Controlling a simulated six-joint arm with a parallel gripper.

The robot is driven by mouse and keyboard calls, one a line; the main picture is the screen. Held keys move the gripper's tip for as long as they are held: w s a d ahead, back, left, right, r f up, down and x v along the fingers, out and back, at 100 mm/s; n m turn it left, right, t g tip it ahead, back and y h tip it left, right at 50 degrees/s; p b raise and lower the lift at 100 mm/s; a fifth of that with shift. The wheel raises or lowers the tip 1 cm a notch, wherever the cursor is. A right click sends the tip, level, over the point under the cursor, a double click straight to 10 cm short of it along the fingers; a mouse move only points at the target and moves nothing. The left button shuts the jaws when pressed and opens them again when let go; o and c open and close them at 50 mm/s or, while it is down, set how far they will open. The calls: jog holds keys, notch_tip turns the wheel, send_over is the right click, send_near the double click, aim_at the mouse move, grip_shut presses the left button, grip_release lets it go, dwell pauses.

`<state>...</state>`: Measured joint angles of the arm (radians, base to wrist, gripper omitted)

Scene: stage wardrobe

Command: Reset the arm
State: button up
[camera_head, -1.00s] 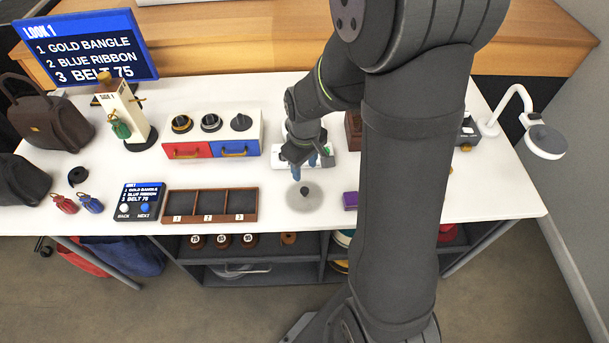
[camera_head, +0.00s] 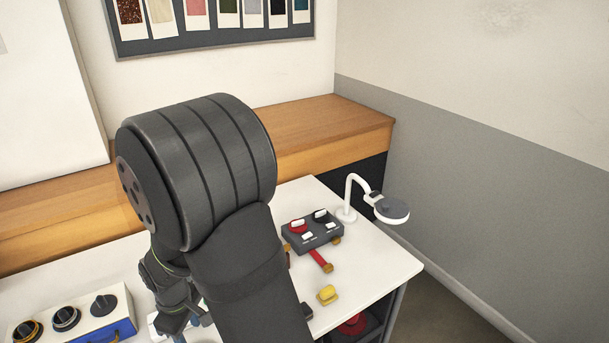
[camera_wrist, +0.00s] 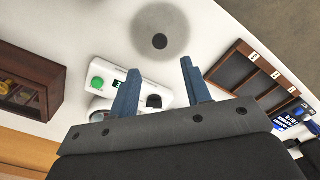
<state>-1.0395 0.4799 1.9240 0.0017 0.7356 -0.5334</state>
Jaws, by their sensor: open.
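My gripper (camera_wrist: 158,88) is open in the wrist view, its two blue fingers apart with nothing between them. It hangs above the white table (camera_wrist: 100,25). Beyond the fingers are a grey round spot (camera_wrist: 172,22) with a dark centre and a white device (camera_wrist: 158,96) with a green button, partly hidden by the fingers. In the head view my arm covers much of the table, and the fingertips are mostly hidden at the lower left.
A control box (camera_head: 312,233) with red and dark knobs, a yellow object (camera_head: 327,294) and a white lamp (camera_head: 391,208) stand at the table's right. A three-slot wooden tray (camera_wrist: 258,77) and a brown wooden box (camera_wrist: 30,83) flank my gripper.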

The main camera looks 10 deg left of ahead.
notch_tip(320, 180, down, 9)
jog(key=shift+f, duration=0.1)
dwell(0.5)
jog(key=shift+r, duration=0.2)
notch_tip(320, 180, up, 12)
notch_tip(320, 180, down, 12)
jog(key=shift+f, duration=0.1)
notch_tip(320, 180, up, 4)
jog(key=shift+r, duration=0.1)
jog(key=w+d+r, duration=0.5)
jog(key=d+r, duration=0.2)
jog(key=d, duration=0.4)
jog(key=w+a+r, duration=0.2)
jog(key=w+a, duration=0.6)
jog(key=w+a+r, duration=0.3)
jog(key=w+a, duration=0.5)
jog(key=shift+w+a+r, duration=0.15)
jog(key=shift+w+a, duration=0.1)
jog(key=shift+a, duration=0.05)
